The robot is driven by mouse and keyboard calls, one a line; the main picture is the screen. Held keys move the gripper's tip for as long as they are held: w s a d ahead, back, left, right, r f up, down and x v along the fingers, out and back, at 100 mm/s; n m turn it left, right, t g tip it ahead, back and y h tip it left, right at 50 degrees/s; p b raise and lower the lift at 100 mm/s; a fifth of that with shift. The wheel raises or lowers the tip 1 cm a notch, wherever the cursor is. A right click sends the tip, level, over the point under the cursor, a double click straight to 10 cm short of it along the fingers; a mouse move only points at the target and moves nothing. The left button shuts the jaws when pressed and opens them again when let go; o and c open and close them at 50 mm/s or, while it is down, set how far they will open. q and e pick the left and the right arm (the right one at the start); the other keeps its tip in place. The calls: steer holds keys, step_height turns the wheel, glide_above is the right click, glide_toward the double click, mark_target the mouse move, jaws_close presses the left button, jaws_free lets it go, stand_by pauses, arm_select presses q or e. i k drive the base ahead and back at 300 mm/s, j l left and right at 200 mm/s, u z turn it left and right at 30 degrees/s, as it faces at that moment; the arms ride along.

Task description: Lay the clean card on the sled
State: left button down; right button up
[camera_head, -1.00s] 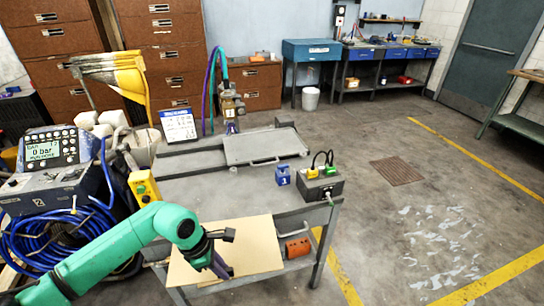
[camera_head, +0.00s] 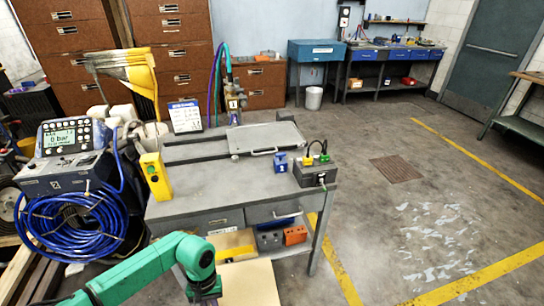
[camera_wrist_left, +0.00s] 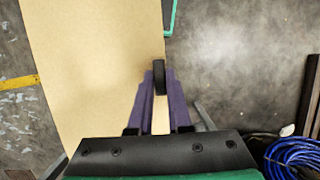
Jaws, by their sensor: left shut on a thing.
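The clean card (camera_head: 252,284) is a plain tan sheet at the bottom edge of the head view, partly cut off. It also fills much of the left side of the left wrist view (camera_wrist_left: 85,75). My left gripper (camera_head: 206,291) is shut on the card's edge; its purple fingers (camera_wrist_left: 159,85) show in the wrist view. The card is in front of the workbench and apart from the sled. The sled (camera_head: 264,138) is a flat grey plate with a handle, at the back of the bench top, with nothing on it. My right gripper is not in view.
The grey workbench (camera_head: 225,183) holds a yellow control box (camera_head: 155,176), a blue block (camera_head: 281,163) and a dark box with cables (camera_head: 316,173). A small display card (camera_head: 185,117) stands behind. A hose-wound machine (camera_head: 70,190) stands left.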

mark_target(267, 135)
steer(key=i+l+z, duration=0.25)
steer(key=z, duration=0.15)
steer(key=i+l+z, duration=0.3)
steer(key=z, duration=0.15)
steer(key=i+l+z, duration=0.15)
steer(key=i+z, duration=0.5)
steer(key=z, duration=0.15)
steer(key=i+l, duration=0.15)
steer(key=i, duration=0.45)
steer(key=i+l+u, duration=0.1)
steer(key=i, duration=0.5)
steer(key=i+j+u, duration=0.15)
steer(key=u, duration=0.3)
steer(key=i+u, duration=0.65)
steer(key=u, duration=0.3)
steer(key=i+l+u, duration=0.15)
steer(key=u, duration=0.3)
steer(key=i+l+u, duration=0.25)
steer(key=u, duration=0.2)
steer(key=i+l+u, duration=0.25)
steer(key=u, duration=0.2)
